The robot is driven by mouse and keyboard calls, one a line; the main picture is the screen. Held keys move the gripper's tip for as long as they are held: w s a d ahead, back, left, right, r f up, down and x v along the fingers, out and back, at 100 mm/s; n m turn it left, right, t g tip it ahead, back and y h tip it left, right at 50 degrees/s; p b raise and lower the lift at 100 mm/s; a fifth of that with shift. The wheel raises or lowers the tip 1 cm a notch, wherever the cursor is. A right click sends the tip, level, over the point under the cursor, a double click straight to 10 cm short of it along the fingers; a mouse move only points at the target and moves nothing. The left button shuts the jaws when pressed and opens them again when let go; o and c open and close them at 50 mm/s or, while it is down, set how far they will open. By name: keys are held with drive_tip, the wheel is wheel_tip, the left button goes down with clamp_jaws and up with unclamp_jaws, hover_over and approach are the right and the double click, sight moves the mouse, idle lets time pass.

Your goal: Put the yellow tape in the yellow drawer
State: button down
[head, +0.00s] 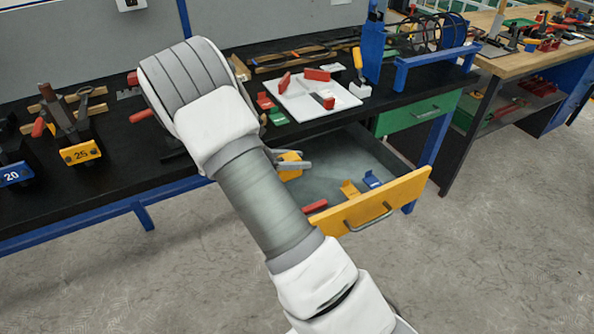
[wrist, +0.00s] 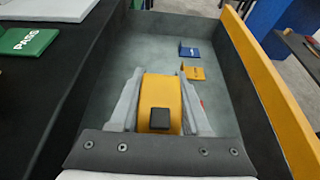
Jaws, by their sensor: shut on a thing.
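The yellow tape (wrist: 171,86), a yellow block with a dark square part, is between the two fingers of my gripper (wrist: 160,76) in the wrist view. My gripper is shut on it. In the head view the tape (head: 290,158) shows partly beside my gripper (head: 305,165), behind my arm. The yellow drawer (head: 395,200) is pulled open, its yellow front also along the right of the wrist view (wrist: 262,80). The gripper and tape are over the drawer's grey inside. I cannot tell whether the tape touches the drawer floor.
The drawer holds a blue piece (head: 372,180), a small yellow piece (head: 350,189) and a red piece (head: 315,206). Much of its floor is bare. The black bench top above carries a white board (head: 305,102) with red blocks. A closed green drawer (head: 418,113) is to the right.

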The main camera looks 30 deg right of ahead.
sight(297, 174)
drive_tip(key=shift+f+b, duration=0.4)
drive_tip(key=shift+f, duration=1.35)
drive_tip(key=shift+f+b, duration=0.35)
drive_tip(key=shift+f, duration=0.25)
drive_tip(key=shift+c, duration=1.8)
unclamp_jaws()
drive_tip(key=shift+s+f, duration=0.15)
